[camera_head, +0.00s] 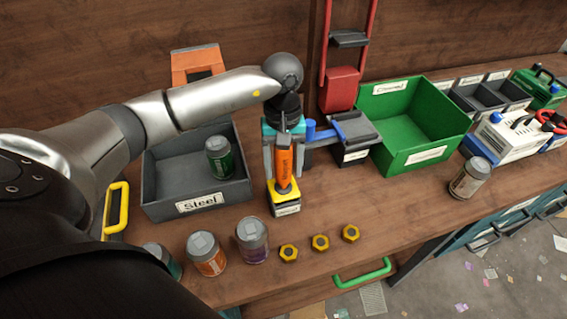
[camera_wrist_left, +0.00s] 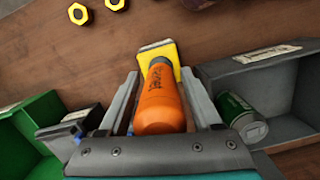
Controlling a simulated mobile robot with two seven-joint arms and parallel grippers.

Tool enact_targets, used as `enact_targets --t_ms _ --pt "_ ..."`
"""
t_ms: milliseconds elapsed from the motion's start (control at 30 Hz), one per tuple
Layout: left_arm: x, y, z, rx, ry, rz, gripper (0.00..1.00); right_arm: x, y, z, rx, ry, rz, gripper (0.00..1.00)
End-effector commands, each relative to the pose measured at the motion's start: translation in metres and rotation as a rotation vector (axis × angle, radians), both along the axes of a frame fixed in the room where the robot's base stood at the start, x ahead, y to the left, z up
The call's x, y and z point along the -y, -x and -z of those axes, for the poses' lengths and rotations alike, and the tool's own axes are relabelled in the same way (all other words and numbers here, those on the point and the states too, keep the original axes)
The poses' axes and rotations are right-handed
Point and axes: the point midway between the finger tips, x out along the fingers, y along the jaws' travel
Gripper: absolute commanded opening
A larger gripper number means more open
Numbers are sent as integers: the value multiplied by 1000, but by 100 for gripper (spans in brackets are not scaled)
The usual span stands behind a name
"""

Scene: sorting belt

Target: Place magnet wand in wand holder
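The magnet wand's orange handle (camera_head: 284,165) stands nearly upright at the workbench's middle; it also shows in the left wrist view (camera_wrist_left: 160,100). Its lower end meets a labelled yellow-and-black block (camera_head: 285,205), which looks like the wand holder; the yellow top (camera_wrist_left: 158,52) shows in the wrist view. How deep the wand sits is hidden. My left gripper (camera_head: 284,168) points down over the handle, with one finger on each side. The wrist view shows small gaps between fingers and handle, so it looks open. My right gripper is out of view.
A grey Steel bin (camera_head: 160,190) holding a green can (camera_head: 219,157) stands left of the wand. A green bin (camera_head: 425,125) and a black labelled box (camera_head: 355,152) stand right. Several cans and yellow nuts (camera_head: 320,242) line the front. Bare bench lies right of the block.

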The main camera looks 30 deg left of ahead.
Motion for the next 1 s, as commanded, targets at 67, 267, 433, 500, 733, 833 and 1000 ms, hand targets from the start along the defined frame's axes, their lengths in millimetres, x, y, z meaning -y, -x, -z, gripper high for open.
enact_targets --t_ms 67,267,433,500,733,833,1000 --pt "0 0 -1 1 0 0 76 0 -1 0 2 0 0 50" --pt "-1 -1 -2 4 0 0 76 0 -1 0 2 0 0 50" --pt "0 -1 -7 4 0 0 76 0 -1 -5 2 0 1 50" --pt "0 -1 -11 3 0 0 76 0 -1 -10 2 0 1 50" --pt "-4 -7 -53 12 -3 -2 76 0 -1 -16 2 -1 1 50" --pt "-6 -9 -77 11 -1 -1 76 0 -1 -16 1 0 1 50" --pt "-8 -12 -111 8 -1 -2 76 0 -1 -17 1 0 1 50"
